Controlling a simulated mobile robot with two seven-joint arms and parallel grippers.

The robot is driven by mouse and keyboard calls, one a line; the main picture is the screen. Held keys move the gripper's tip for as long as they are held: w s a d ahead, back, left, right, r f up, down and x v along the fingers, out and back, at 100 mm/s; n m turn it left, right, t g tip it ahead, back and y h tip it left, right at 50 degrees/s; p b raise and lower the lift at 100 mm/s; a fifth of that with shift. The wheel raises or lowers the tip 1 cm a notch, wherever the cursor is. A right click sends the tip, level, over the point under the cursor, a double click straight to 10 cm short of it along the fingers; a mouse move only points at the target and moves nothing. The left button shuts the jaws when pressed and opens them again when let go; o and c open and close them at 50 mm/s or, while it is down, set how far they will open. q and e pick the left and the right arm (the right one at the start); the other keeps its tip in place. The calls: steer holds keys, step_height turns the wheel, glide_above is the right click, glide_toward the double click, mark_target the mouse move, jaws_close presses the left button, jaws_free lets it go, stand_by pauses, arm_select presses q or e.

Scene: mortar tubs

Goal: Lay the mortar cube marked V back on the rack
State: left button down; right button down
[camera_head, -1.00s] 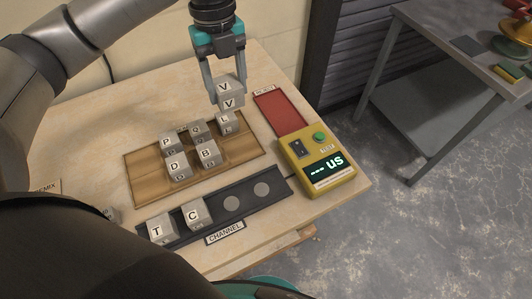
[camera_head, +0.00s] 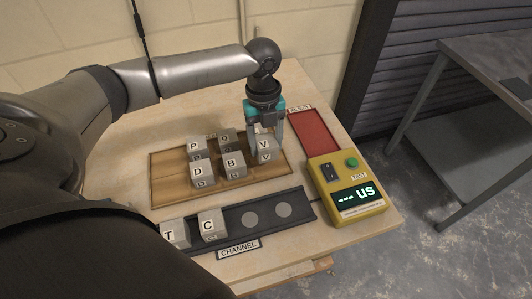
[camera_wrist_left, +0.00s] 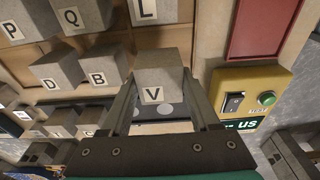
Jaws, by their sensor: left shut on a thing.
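The grey cube marked V (camera_head: 264,150) is held between the fingers of my left gripper (camera_head: 266,142), at the front right part of the wooden rack (camera_head: 166,182), right of cube B (camera_head: 232,163). The cube also shows between the fingers in the left wrist view (camera_wrist_left: 158,75). I cannot tell whether its underside touches the rack. Cubes P (camera_head: 195,147), Q (camera_head: 226,138) and D (camera_head: 202,171) sit on the rack. Cube L (camera_wrist_left: 155,10) shows behind V in the left wrist view; the gripper hides it in the head view. My right gripper is out of view.
A dark channel (camera_head: 300,205) in front of the rack holds cubes T (camera_head: 175,233) and C (camera_head: 210,224), with two bare round spots at its right. A yellow tester (camera_head: 360,205) reading "--- us" and a red reject area (camera_head: 315,133) lie to the right.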

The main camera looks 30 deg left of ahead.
mark_target(266, 153)
arm_select(q)
steer(key=shift+f+b, duration=0.35)
steer(key=shift+f, duration=1.6)
steer(key=shift+c, duration=0.6)
jaws_free()
steer(key=shift+f, duration=0.15)
steer(key=r, duration=0.4)
steer(key=r+p, duration=0.1)
steer(key=r, duration=0.3)
steer(key=w+a+r+p, duration=0.1)
steer(key=r, duration=0.3)
steer(key=shift+r, duration=0.1)
